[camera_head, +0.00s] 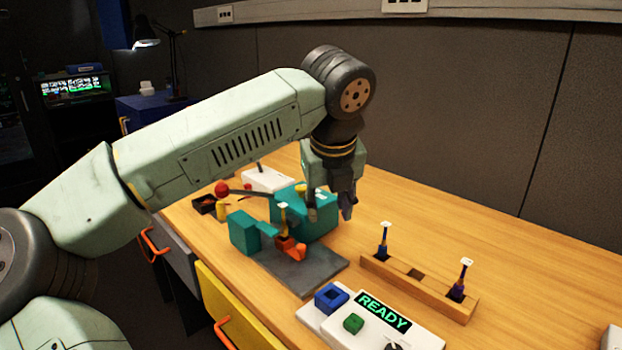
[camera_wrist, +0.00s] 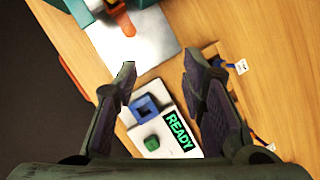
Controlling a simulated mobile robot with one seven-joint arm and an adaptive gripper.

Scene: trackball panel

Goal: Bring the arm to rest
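My gripper (camera_head: 331,211) hangs from my arm above the wooden table, over the back right side of the teal fixture (camera_head: 313,218) in the head view. In the wrist view my gripper (camera_wrist: 160,63) has its two fingers spread apart with nothing between them. The white panel (camera_head: 413,338) at the table's front shows a green READY display (camera_head: 383,312), a blue square socket (camera_head: 331,298) and a green button (camera_head: 353,323). The panel also shows between my fingers in the wrist view (camera_wrist: 168,117), below and apart from them.
The teal fixture stands on a grey plate (camera_head: 305,274) with an orange part (camera_head: 291,248). A wooden rack (camera_head: 413,286) holds two white-tagged tools. A red ball (camera_head: 222,189) and a white box (camera_head: 266,179) are farther back. The table's right side is mostly clear; a grey wall stands behind.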

